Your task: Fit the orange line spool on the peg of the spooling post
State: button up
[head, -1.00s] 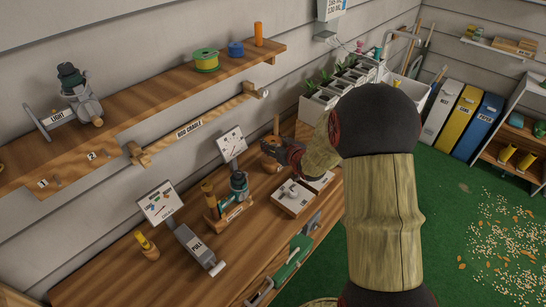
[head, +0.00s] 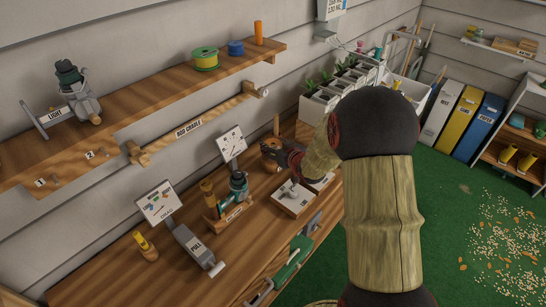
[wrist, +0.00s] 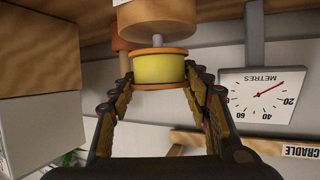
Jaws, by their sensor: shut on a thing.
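The line spool (wrist: 158,69), with orange flanges and a yellow winding, is between the fingers of my gripper (wrist: 158,88) in the wrist view. My gripper is shut on it. A grey peg (wrist: 157,40) shows between the spool's flange and the pale wooden body of the spooling post (wrist: 155,15). The spool lines up with the peg; I cannot tell how much peg is inside it. In the head view my gripper (head: 283,152) is over the back of the bench, and the spool is mostly hidden there.
The METRES dial (wrist: 264,98) stands close beside my gripper. A wooden upright (head: 276,124) rises behind it. The rod cradle (head: 200,122) and the shelf with a green-and-yellow spool (head: 205,60) are behind.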

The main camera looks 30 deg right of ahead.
jog(key=shift+f+b, duration=0.7)
jog(key=shift+f, duration=0.3)
dwell(0.4)
jog(key=o, duration=1.2)
jog(key=shift+o, duration=1.3)
jog(key=o, duration=0.4)
jog(key=shift+c, duration=0.2)
jog(key=shift+o, duration=0.3)
jog(key=s+r+p, duration=0.3)
jog(key=s+r, duration=0.1)
jog(key=shift+s, duration=0.35)
jog(key=shift+a, duration=0.1)
